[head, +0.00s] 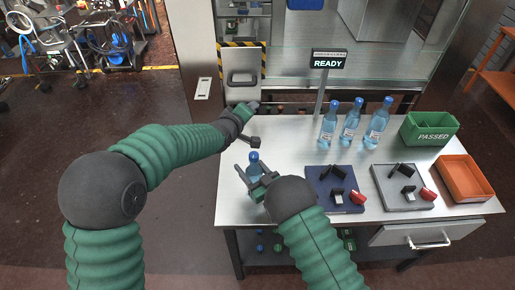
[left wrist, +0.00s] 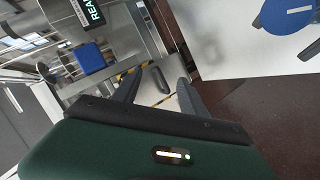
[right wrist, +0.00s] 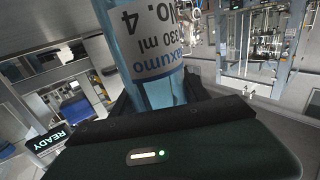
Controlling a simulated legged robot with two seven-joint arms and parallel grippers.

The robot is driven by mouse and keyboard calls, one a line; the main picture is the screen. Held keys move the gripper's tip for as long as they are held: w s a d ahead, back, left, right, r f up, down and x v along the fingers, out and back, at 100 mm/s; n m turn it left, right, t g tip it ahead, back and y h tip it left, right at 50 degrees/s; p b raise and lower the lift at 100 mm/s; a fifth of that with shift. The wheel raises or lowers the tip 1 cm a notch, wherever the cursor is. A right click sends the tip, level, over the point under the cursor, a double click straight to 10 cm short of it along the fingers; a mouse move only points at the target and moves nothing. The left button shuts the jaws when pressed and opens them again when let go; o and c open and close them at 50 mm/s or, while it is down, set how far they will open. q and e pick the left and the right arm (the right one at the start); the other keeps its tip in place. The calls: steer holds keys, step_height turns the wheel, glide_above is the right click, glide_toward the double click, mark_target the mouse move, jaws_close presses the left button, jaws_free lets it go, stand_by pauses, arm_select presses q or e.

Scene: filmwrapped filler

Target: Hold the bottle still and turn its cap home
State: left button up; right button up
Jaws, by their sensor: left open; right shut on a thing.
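A clear blue bottle (head: 254,171) with a blue cap (head: 253,156) stands upright near the left end of the metal table. My right gripper (head: 256,180) is shut on its body. In the right wrist view the bottle (right wrist: 152,40) fills the space between the fingers, its printed label in sight. My left gripper (head: 256,122) is open and empty, beyond the bottle near the table's far left corner. In the left wrist view its fingers (left wrist: 160,78) are apart, and a blue disc with a white line, seemingly the cap (left wrist: 290,14), shows at the top right. How far the cap sits down is unclear.
Three capped bottles (head: 350,124) stand at the back of the table (head: 290,145), near the READY sign (head: 328,61). A green PASSED crate (head: 432,136) and an orange tray (head: 465,178) are at right.

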mark_target(254, 153)
arm_select(q)
steer(key=s+a+f+m+t+h, duration=0.1)
steer(key=s+f+m, duration=0.25)
steer(key=s, duration=0.25)
steer(key=s+f+m+t+h, duration=0.1)
steer(key=s+f+m+t, duration=0.1)
steer(key=s+m, duration=0.35)
steer(key=s+a+f+m+t+h, duration=0.1)
steer(key=s+f+m+h, duration=0.2)
steer(key=s, duration=0.4)
steer(key=shift+m+y, duration=0.4)
steer(key=shift+y, duration=0.3)
steer(key=x, duration=0.8)
steer(key=r+x, duration=0.1)
steer(key=x, duration=0.3)
jaws_close()
